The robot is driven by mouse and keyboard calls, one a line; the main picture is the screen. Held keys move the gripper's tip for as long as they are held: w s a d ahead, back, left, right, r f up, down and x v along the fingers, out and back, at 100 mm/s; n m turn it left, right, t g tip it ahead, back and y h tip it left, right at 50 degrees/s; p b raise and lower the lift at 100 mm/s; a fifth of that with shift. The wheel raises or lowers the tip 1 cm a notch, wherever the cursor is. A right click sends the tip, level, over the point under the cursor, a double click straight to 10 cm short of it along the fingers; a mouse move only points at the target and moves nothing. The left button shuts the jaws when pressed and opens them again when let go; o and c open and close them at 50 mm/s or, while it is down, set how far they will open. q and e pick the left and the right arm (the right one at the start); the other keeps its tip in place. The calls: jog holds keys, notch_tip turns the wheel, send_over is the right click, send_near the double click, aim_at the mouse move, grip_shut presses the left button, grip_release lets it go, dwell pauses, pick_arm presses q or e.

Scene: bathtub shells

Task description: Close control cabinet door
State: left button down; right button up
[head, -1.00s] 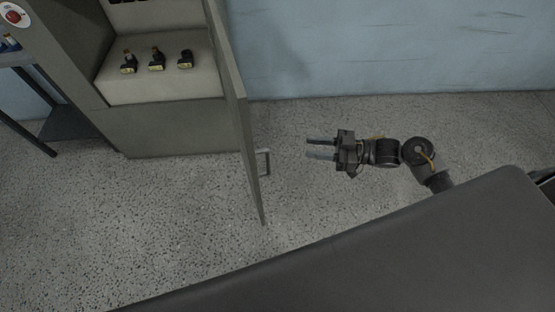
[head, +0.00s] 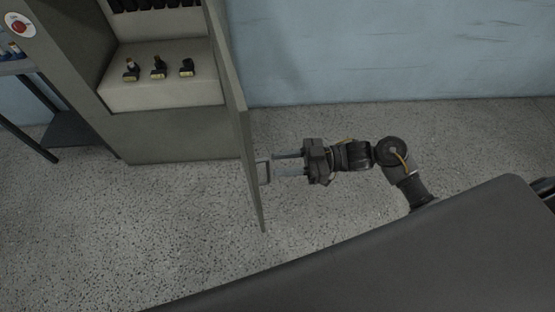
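The control cabinet (head: 180,135) stands at the upper left with its inside showing. Its grey door (head: 247,150) stands wide open, seen nearly edge-on, to the right of the opening. A metal bar handle (head: 264,172) sits on the door's right-hand face. My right gripper (head: 274,165) points left at the handle, its two fingers apart. The fingertips are at or just short of the handle; I cannot tell whether they touch it. My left gripper is out of view.
Several black-and-yellow connectors (head: 158,69) stand on the ledge inside the cabinet. A red button (head: 18,25) is at the top left, with a dark table (head: 30,115) below it. The speckled floor (head: 185,225) is clear around the door.

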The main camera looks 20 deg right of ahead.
jog(key=shift+x, duration=0.8)
jog(key=shift+c, duration=0.4)
grip_shut()
